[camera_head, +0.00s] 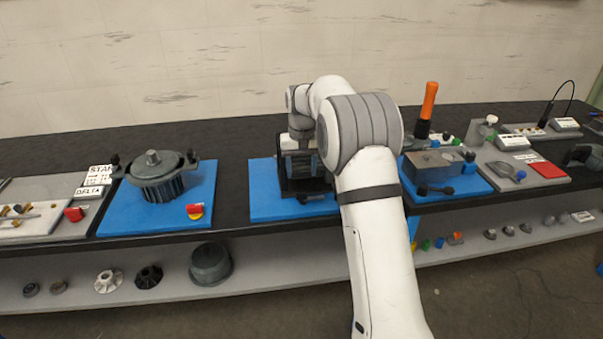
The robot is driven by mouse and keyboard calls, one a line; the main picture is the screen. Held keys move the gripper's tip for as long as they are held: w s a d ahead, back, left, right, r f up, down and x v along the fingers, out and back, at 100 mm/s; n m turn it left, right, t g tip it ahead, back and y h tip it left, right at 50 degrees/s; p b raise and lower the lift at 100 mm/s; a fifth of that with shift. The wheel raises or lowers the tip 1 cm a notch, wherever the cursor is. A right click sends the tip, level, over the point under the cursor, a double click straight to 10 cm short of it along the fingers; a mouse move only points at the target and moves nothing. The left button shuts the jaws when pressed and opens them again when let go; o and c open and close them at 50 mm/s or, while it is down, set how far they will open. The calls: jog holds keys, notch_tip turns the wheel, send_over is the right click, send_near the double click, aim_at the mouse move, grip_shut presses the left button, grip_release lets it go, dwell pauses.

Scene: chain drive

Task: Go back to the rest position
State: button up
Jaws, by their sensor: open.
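My white arm (377,230) reaches from the bottom of the view up over the workbench and bends down at its far end. My gripper (301,137) is at the end of the arm, pointing down, just above or at a dark block-shaped unit (292,186) on the middle blue mat (263,196). The gripper is open. Its fingers are small and dark against the unit, and I cannot tell whether they touch it. The arm hides the right part of the unit and of its mat.
A grey motor housing (160,180) stands on the left blue mat (118,215). A grey block (434,164) and an upright orange-handled tool (428,100) are right of my arm. A lower shelf (320,263) holds several small parts. Bare black benchtop (233,165) lies between the left and middle mats.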

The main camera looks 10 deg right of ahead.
jog(key=s+d+r+t, duration=0.1)
jog(key=s+r, duration=0.4)
jog(key=s, duration=0.5)
jog(key=s+d+r+t, duration=0.1)
jog(key=s+r, duration=0.4)
jog(key=s, duration=0.5)
jog(key=s+f, duration=0.2)
jog(key=s, duration=0.7)
jog(key=s+f, duration=0.2)
jog(key=s, duration=0.8)
jog(key=shift+d+t, duration=0.4)
jog(key=shift+d, duration=0.05)
jog(key=shift+c, duration=0.3)
